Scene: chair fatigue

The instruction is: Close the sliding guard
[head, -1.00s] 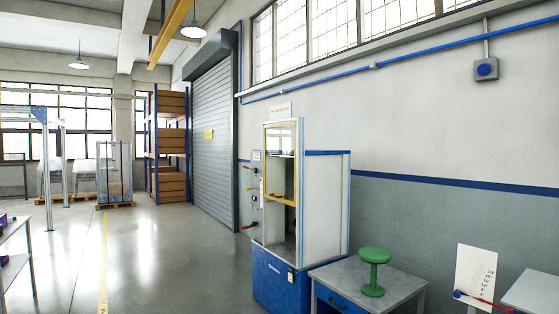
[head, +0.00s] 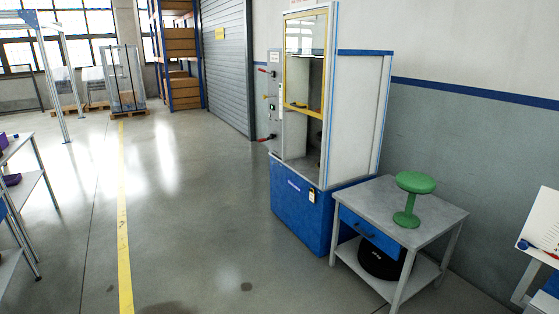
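The test cabinet (head: 355,115) stands against the right wall, with a blue base and pale side panels. Its sliding guard (head: 304,108) is a clear pane in a yellow frame on the front. The guard sits in the upper part of the opening, its lower yellow bar at about mid-height. Below that bar the front opening (head: 298,150) shows uncovered down to the blue base. A control panel (head: 273,108) with red-ended levers and a green light is on the cabinet's left side. Neither of my grippers is in view.
A grey table (head: 360,197) with a blue drawer stands right of the cabinet, bearing a green stool (head: 412,196); a black round object (head: 380,260) sits on its lower shelf. A shelf unit (head: 28,185) is at the left edge. The floor (head: 200,220) between is clear.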

